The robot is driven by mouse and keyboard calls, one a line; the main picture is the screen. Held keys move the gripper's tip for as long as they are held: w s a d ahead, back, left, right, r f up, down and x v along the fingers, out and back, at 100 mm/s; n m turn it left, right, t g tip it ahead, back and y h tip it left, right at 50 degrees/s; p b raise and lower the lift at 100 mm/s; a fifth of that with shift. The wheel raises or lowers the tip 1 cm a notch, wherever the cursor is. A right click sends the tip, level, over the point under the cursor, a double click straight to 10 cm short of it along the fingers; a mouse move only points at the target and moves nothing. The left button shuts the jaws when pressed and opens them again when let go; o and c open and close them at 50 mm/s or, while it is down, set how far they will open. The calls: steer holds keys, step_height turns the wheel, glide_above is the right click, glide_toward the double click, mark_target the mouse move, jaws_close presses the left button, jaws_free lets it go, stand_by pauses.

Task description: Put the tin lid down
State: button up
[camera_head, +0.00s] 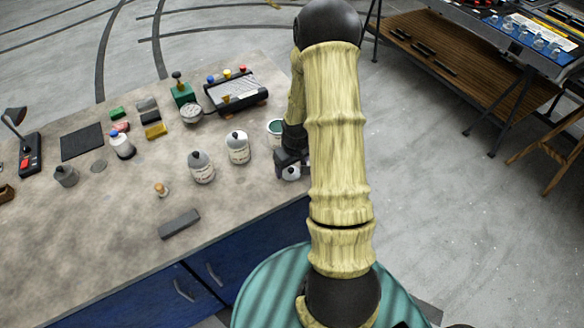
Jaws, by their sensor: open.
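My gripper (286,168) is at the right edge of the worktop, partly hidden by my arm. It is dark, and its fingers are hard to make out. A small pale round thing (291,173) shows right at the gripper; I cannot tell whether it is the tin lid or whether it touches the fingers. An open tin (274,127) with a teal inside stands just behind the gripper, partly covered by my arm.
Two pale containers with grey tops (202,168) (238,149) stand left of the gripper. A grey block (179,223) lies near the front edge of the worktop (120,230). A black-framed tray (238,92) is at the back. Bare worktop lies around the block.

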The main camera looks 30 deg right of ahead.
mark_target(294, 177)
step_height(294, 177, up, 11)
steer(key=s+b, duration=0.1)
steer(key=shift+s+f, duration=0.15)
steer(key=shift+s, duration=0.05)
stand_by(0.4)
steer(key=s+a+r+t, duration=0.1)
steer(key=s+a+r, duration=0.6)
steer(key=s+a, duration=0.3)
steer(key=a, duration=0.3)
steer(key=shift+s+a+r+m, duration=0.2)
steer(key=shift+s+r+m, duration=0.15)
steer(key=shift+m, duration=0.05)
steer(key=shift+s+a, duration=0.1)
steer(key=shift+a, duration=0.05)
stand_by(0.8)
